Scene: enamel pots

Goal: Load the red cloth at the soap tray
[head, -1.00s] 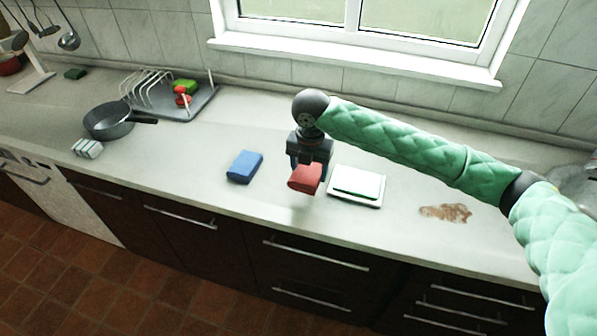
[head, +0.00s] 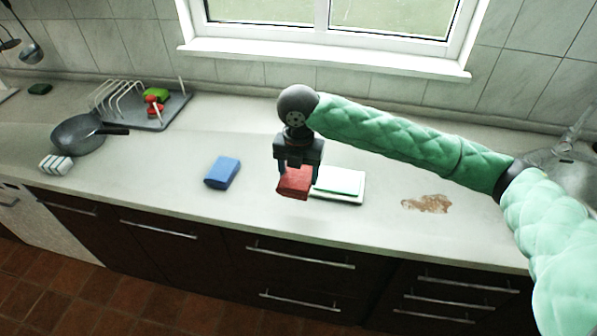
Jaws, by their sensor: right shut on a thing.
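The red cloth (head: 293,183) is a folded block held in my right gripper (head: 297,168), whose fingers are shut on it from above. It hangs over the counter, just left of the soap tray (head: 352,199). The soap tray is a shallow white tray with a pale green-white slab (head: 338,181) in it. The cloth overlaps the tray's left edge in the picture; I cannot tell whether they touch. My left gripper is not in view.
A blue folded cloth (head: 222,173) lies left of the gripper. A brown stain (head: 427,204) marks the counter at right. A pan (head: 77,135), a striped block (head: 56,165) and a dish rack (head: 160,112) with red and green items stand left. A sink is at far right.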

